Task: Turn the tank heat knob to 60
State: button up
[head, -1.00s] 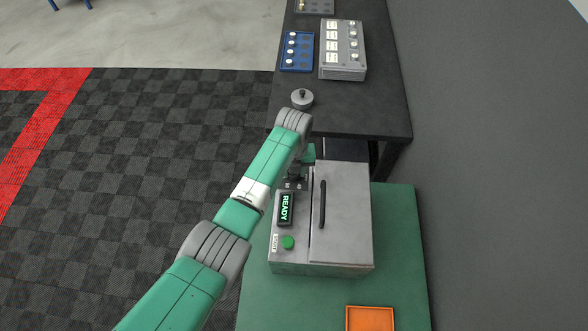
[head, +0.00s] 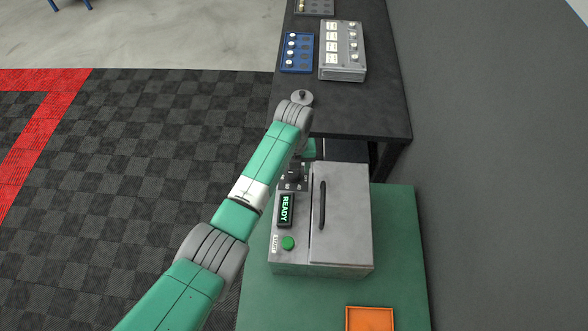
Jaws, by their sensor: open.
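The grey metal tank (head: 341,225) stands on the green bench, with a lidded top and a black handle. On its left panel are a lit green READY display (head: 286,210) and a green button (head: 288,243). The heat knob's dial area, with small white marks (head: 287,187), lies at the panel's far end. My gripper (head: 293,172) is open over that far end, partly hidden by my own wrist. The knob cannot be told apart from the dark gripper parts, so its setting and any contact are unclear.
An orange tray (head: 370,320) lies at the near edge of the green bench (head: 398,240). A grey wall stands right.

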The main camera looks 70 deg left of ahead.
aim_at(294, 172)
notch_tip(294, 172, up, 5)
dwell(0.7)
